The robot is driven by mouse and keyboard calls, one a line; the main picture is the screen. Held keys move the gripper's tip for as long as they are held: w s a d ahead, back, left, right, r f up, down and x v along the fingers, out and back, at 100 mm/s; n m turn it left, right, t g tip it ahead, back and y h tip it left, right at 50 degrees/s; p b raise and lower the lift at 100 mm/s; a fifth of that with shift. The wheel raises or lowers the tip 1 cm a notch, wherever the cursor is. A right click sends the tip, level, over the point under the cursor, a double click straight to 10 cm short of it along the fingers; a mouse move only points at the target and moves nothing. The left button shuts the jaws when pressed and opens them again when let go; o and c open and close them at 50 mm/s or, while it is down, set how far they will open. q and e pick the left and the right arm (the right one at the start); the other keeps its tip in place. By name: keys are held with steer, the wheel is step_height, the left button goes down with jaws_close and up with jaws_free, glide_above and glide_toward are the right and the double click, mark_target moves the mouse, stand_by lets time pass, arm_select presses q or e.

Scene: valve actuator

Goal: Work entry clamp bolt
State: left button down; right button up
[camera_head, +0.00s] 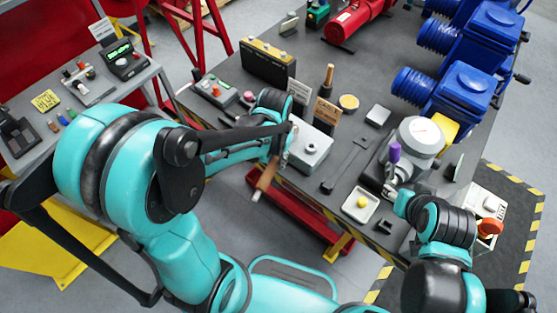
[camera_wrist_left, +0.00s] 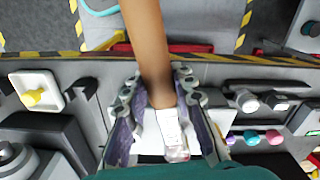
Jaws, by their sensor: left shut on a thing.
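My left gripper (camera_head: 284,150) is over the front edge of the bench. It is shut on a tool with a brown handle (camera_head: 265,179). In the left wrist view the handle (camera_wrist_left: 147,45) stands out between the fingers (camera_wrist_left: 165,115), with a pale metal part below it. A grey actuator unit with a round white dial (camera_head: 418,137) stands on the right of the bench. My right gripper (camera_head: 392,188) is close in front of it, beside a purple-topped piece (camera_head: 394,153); its fingers are too small to read. I cannot make out the clamp bolt.
A white tray with a yellow knob-like item (camera_head: 361,203) lies near the front edge. A grey box (camera_head: 309,146) stands beside the left gripper. Blue motor units (camera_head: 460,88) fill the back right. A side table (camera_head: 75,100) with instruments stands at the left.

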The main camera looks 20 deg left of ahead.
arm_select(q)
steer(key=shift+w+a+m, duration=0.1)
steer(key=shift+a+m, duration=0.4)
steer(key=shift+a, duration=0.15)
steer(key=shift+w+a+m, duration=0.2)
steer(key=shift+a+m, duration=0.3)
steer(key=shift+m, duration=0.05)
steer(key=shift+w+a+m, duration=0.15)
steer(key=shift+a+m, duration=0.35)
steer(key=shift+m, duration=0.05)
steer(key=shift+r, duration=0.15)
stand_by(0.3)
steer(key=shift+r+p, duration=1.75)
steer(key=shift+r, duration=0.65)
steer(key=shift+w, duration=0.1)
